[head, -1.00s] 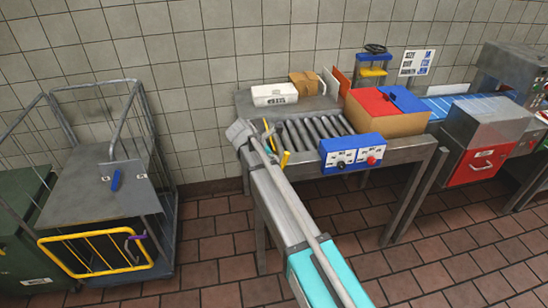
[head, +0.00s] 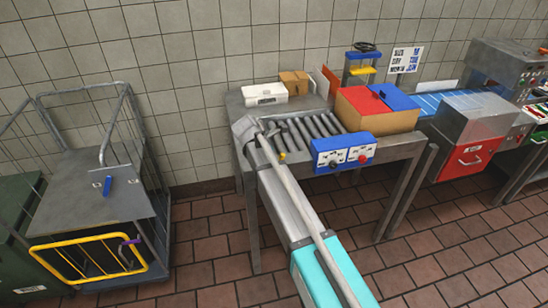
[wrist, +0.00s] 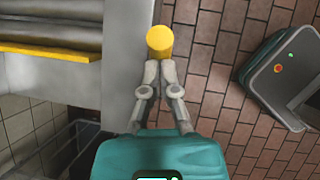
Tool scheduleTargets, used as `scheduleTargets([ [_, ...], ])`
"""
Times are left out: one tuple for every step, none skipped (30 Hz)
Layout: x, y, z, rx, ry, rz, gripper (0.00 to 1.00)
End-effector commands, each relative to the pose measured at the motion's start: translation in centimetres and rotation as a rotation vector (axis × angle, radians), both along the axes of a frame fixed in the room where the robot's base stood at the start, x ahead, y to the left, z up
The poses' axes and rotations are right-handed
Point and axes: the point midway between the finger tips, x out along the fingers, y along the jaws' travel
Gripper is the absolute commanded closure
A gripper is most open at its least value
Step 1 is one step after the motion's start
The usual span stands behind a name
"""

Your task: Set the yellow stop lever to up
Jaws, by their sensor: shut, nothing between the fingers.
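The yellow stop lever shows in the wrist view as a round yellow knob (wrist: 160,41), seen nearly end-on. In the head view a small yellow tip (head: 283,156) shows at the front left of the roller table, beside my arm. Whether the lever is up or down cannot be told from these views. My gripper (wrist: 160,68) is shut and empty. Its fingertips are right at the knob's near side, touching it or very close. In the head view my gripper is hidden behind my arm.
The roller table (head: 402,153) carries a blue control box (head: 342,151) at its front, a red-and-blue-topped carton (head: 372,118) and a white box (head: 264,94). A yellow bar (wrist: 45,52) lies left in the wrist view. A wire trolley (head: 90,200) stands left. Tiled floor is open in front.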

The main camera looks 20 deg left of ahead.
Motion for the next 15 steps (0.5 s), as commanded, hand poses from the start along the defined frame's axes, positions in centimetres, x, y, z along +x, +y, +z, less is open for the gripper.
scheduleTargets([
  [-0.1,0.1,0.0,0.000,0.000,0.002,1.00],
  [-0.1,0.2,0.0,0.000,0.000,0.002,1.00],
  [-0.2,0.3,0.0,0.000,0.000,0.004,1.00],
  [-0.2,0.3,0.0,0.000,0.000,0.004,1.00],
  [-0.2,0.3,0.0,0.000,0.000,0.004,1.00],
  [-0.2,0.3,0.0,0.000,0.000,0.004,1.00],
  [-0.2,0.4,0.0,0.000,0.000,0.004,1.00],
  [-0.3,0.4,0.0,0.000,0.000,0.005,1.00],
  [-0.3,0.5,0.1,0.000,0.000,0.006,1.00],
  [-0.3,0.6,0.1,0.000,0.000,0.006,1.00],
  [-0.4,0.6,0.2,0.000,0.000,0.006,1.00],
  [-0.5,0.8,0.3,0.000,0.000,0.005,1.00],
  [-0.5,0.9,0.4,0.000,0.000,0.005,1.00],
  [-0.6,1.0,0.5,0.000,0.000,0.005,1.00],
  [-0.7,1.2,0.7,0.000,0.000,0.004,1.00],
])
